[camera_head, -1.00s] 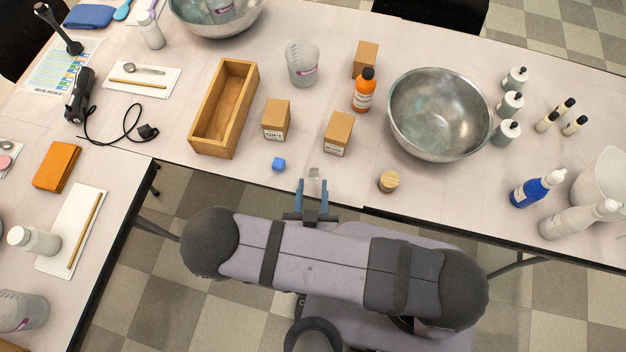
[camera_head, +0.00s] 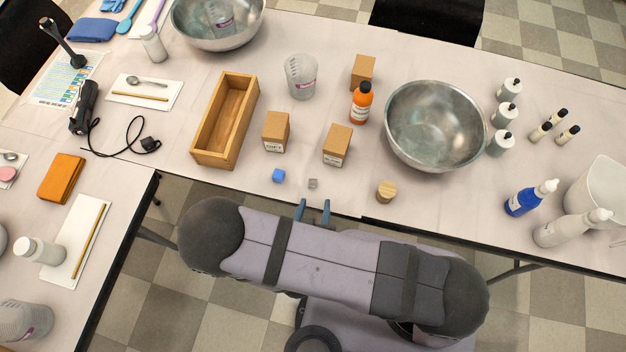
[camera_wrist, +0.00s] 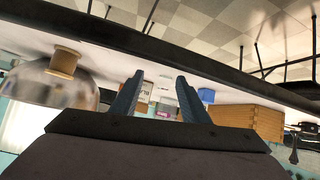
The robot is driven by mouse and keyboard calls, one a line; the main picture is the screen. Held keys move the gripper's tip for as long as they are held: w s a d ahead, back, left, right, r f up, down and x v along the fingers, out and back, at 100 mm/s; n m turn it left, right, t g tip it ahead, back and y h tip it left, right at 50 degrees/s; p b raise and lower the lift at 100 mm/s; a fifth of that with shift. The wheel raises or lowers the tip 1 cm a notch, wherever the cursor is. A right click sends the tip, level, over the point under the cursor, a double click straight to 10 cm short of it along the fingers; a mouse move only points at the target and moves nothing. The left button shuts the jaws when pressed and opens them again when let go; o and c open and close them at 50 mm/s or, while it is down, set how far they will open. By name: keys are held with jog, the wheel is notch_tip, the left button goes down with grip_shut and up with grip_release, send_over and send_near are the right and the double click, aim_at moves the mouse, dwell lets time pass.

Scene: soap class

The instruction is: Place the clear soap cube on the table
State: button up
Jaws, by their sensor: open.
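The clear soap cube (camera_head: 313,184) is small and greyish. It sits on the white table (camera_head: 345,195) near the front edge, right of a blue cube (camera_head: 278,176). My gripper (camera_head: 313,206) is open and empty at the table's front edge, with a small gap between its blue fingertips and the clear cube. In the wrist view my gripper (camera_wrist: 158,84) shows with its fingers apart, and the scene appears upside down. I cannot clearly pick out the clear cube there.
Two cardboard boxes (camera_head: 276,132) (camera_head: 337,146) stand behind the cubes. A wooden tray (camera_head: 198,156) lies to the left. Bare table surrounds the clear cube.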

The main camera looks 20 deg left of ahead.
jog(key=s+a+f+n+g+b, duration=0.1)
jog(key=s+a+f+n+g, duration=0.3)
jog(key=a, duration=0.3)
jog(key=s+a+f+n+g+b, duration=0.1)
jog(key=s+a+n+g, duration=0.35)
jog(key=a+g, duration=0.2)
jog(key=n+h+b, duration=0.2)
jog(key=n+h, duration=0.3)
jog(key=n, duration=0.4)
send_near(311, 182)
jog(key=f, duration=0.1)
jog(key=shift+d+f+t+p, duration=0.25)
jog(key=shift+d+f, duration=0.2)
jog(key=shift+f, duration=0.3)
jog(key=shift+d+f+t+p, duration=0.1)
jog(key=shift+d+f+p, duration=0.25)
jog(key=shift+f, duration=0.45)
jog(key=shift+p+x, duration=0.7)
jog(key=shift+x, duration=1.4)
jog(key=shift+s, duration=0.15)
grip_shut()
